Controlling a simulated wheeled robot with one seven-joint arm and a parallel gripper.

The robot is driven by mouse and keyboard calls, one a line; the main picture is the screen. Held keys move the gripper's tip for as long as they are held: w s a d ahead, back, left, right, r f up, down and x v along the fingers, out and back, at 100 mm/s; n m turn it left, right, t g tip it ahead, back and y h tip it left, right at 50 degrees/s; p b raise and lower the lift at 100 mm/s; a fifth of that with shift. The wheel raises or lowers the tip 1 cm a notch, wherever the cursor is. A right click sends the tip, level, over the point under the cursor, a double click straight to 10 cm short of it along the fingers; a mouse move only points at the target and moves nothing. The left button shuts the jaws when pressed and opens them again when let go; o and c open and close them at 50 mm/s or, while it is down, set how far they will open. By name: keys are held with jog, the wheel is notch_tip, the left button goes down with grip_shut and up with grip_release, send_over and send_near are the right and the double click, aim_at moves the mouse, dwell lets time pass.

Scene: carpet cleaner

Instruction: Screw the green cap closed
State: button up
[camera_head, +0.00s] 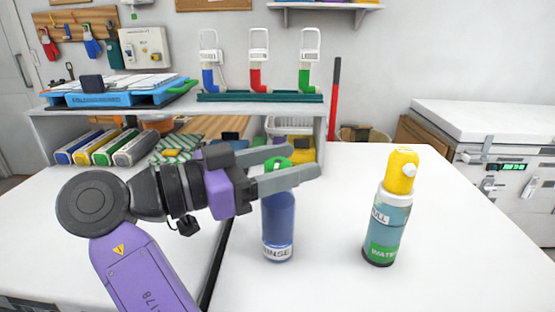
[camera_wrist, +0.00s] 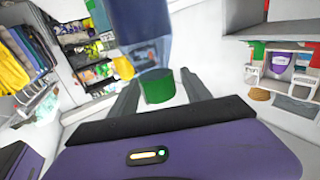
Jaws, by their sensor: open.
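A blue bottle (camera_head: 278,222) with a "RINSE" label stands upright on the white table. The green cap (camera_head: 279,162) is at its top, partly hidden by my gripper's fingers. My gripper (camera_head: 304,160) is open, with its fingers level and one on each side of the cap. In the wrist view, the green cap (camera_wrist: 158,87) lies between the two open fingers (camera_wrist: 161,80), with space visible beside it. The blue bottle (camera_wrist: 140,38) reaches away beyond the cap. I cannot tell how tightly the cap sits on the bottle.
A spray bottle with a yellow top (camera_head: 389,212) and green label stands to the right, apart from my gripper. The table's front right is clear.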

jog(key=shift+b+v, duration=0.3)
jog(key=shift+v, duration=3.6)
